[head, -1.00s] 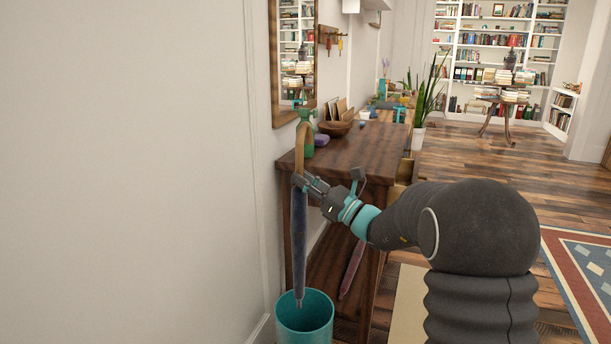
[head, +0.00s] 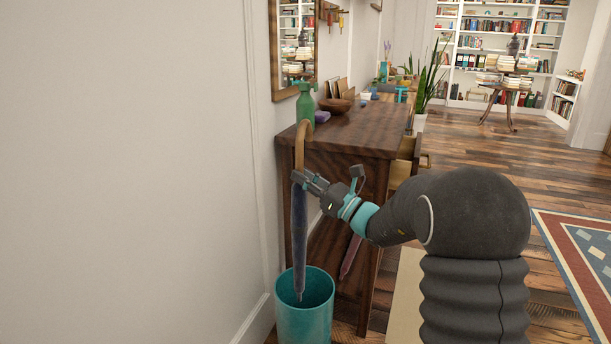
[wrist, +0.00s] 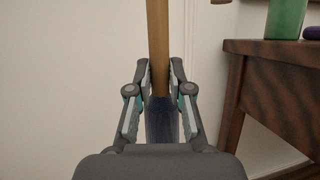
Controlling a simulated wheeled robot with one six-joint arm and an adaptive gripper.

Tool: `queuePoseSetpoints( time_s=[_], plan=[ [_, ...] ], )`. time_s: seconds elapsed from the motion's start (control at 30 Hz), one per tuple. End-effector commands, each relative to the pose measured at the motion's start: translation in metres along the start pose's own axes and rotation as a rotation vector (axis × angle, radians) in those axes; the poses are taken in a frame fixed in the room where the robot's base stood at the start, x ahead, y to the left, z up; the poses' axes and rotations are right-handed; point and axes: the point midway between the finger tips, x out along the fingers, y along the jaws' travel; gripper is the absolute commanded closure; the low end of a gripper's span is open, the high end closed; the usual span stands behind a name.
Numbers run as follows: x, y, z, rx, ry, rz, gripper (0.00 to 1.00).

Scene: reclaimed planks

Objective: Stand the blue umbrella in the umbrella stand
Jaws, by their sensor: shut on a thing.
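The blue umbrella (head: 299,235) hangs upright with its curved wooden handle (head: 300,140) at the top. My gripper (head: 299,180) is shut on it just where the handle meets the blue canopy; the wrist view also shows the jaws (wrist: 160,95) on both sides of the shaft. The umbrella stand is a teal round bin (head: 305,315) on the floor by the wall. In the head view the umbrella's tip overlaps the stand's open mouth, at about rim level or slightly below. I cannot tell exactly how deep the tip is.
The white wall (head: 130,170) is close on the left.

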Motion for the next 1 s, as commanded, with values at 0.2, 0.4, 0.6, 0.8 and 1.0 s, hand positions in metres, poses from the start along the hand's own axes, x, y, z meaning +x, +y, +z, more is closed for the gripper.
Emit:
queuePoseSetpoints(
  time_s=[0.2, 0.4, 0.6, 0.8, 1.0],
  plan=[
    [-0.006, 0.0, -0.016, -0.001, -0.001, 0.0, 1.0],
    [-0.011, 0.0, -0.029, -0.001, -0.001, -0.001, 1.0],
    [-0.016, 0.0, -0.041, -0.001, -0.001, -0.001, 1.0],
    [-0.021, 0.0, -0.054, -0.001, -0.001, 0.0, 1.0],
    [-0.026, 0.0, -0.067, -0.001, -0.001, 0.0, 1.0]
  ],
)
